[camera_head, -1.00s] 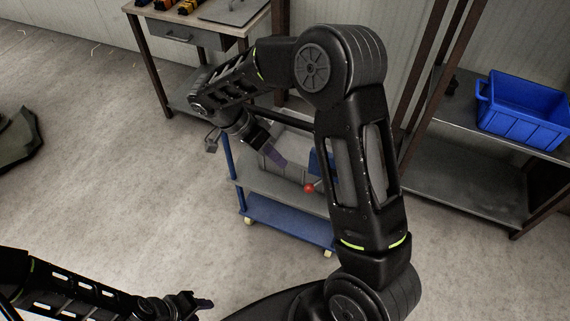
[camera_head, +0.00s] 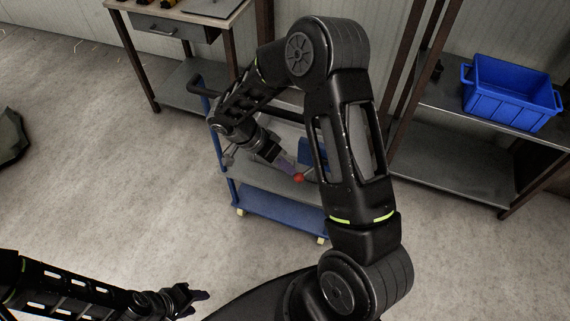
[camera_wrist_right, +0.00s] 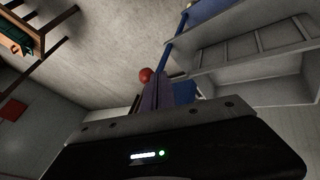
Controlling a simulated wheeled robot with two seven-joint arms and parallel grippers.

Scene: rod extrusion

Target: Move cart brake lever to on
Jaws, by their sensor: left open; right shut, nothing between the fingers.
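The blue-and-grey cart (camera_head: 285,213) stands on the floor in the middle of the head view, partly hidden behind my right arm. The brake lever's red ball knob (camera_head: 299,177) shows at the cart's near side. The knob also shows in the right wrist view (camera_wrist_right: 146,75), just beside the fingertips. My right gripper (camera_head: 287,164) is shut and empty, its purple fingers close to the knob, up and left of it; I cannot tell whether they touch. The fingers also show in the right wrist view (camera_wrist_right: 163,92). My left gripper (camera_head: 196,300) is open and empty, low at the left, far from the cart.
A workbench (camera_head: 185,28) with a drawer stands behind the cart. A shelf rack (camera_head: 440,165) with a blue crate (camera_head: 510,95) stands to the right.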

